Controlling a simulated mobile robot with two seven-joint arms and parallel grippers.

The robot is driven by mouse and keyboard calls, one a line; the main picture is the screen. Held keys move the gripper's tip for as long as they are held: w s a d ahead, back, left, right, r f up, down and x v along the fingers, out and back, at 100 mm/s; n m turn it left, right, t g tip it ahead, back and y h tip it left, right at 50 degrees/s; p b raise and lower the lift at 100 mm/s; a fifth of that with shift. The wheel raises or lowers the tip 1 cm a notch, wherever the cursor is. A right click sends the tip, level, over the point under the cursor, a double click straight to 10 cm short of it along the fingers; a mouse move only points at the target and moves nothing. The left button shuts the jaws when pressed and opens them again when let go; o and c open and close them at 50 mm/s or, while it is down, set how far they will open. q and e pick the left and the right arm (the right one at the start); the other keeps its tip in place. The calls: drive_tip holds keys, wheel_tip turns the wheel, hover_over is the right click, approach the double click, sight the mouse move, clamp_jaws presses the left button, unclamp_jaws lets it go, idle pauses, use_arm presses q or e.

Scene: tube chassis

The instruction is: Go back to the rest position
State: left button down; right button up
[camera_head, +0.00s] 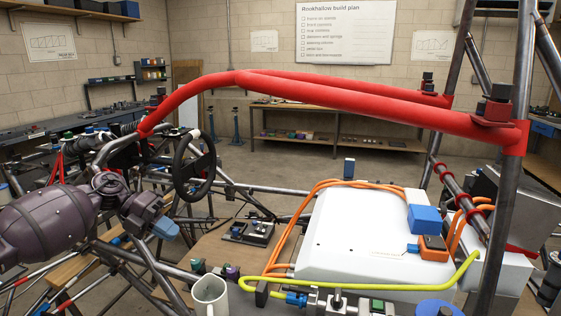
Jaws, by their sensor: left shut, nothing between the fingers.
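My left arm comes in from the left edge as a thick dark purple link. My left gripper (165,230) is at its end, with blue fingertips closed together and nothing held. It hangs over the left part of the tube chassis, left of the white battery-like box (345,235) and below the steering wheel (193,165). My right gripper is not in view.
A red padded tube (330,107) crosses the chassis above the white box. Dark upright tubes (508,190) stand at the right. Orange cables and a yellow-green hose (390,286) run around the box. A white mug (210,295) stands at the bottom. Open floor lies behind.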

use_arm(q)
drive_tip(key=s+a+f+n+t+h, duration=0.1)
drive_tip(key=s+a+f+n+t, duration=0.3)
drive_tip(key=s+f+n+t, duration=0.25)
drive_tip(key=s+a+f+n+t, duration=0.35)
drive_tip(key=f+n+t, duration=0.25)
drive_tip(key=f+n, duration=0.3)
drive_tip(key=s+a+f+n+g+y, duration=0.1)
drive_tip(key=s+a+f+n+y, duration=0.35)
drive_tip(key=s, duration=0.45)
drive_tip(key=s+a+f+n+y, duration=0.4)
drive_tip(key=s+a, duration=0.2)
drive_tip(key=s, duration=0.2)
drive_tip(key=s+a+f+n+g+y, duration=0.1)
drive_tip(key=s+a+f+n+y, duration=0.35)
drive_tip(key=s, duration=0.45)
drive_tip(key=d+f+n+t, duration=0.1)
drive_tip(key=d+n, duration=0.3)
drive_tip(key=d, duration=0.6)
drive_tip(key=w+d+f+n+t, duration=0.1)
drive_tip(key=d+f+n, duration=0.2)
drive_tip(key=d, duration=0.7)
drive_tip(key=shift+f+n, duration=0.2)
drive_tip(key=shift+n, duration=0.35)
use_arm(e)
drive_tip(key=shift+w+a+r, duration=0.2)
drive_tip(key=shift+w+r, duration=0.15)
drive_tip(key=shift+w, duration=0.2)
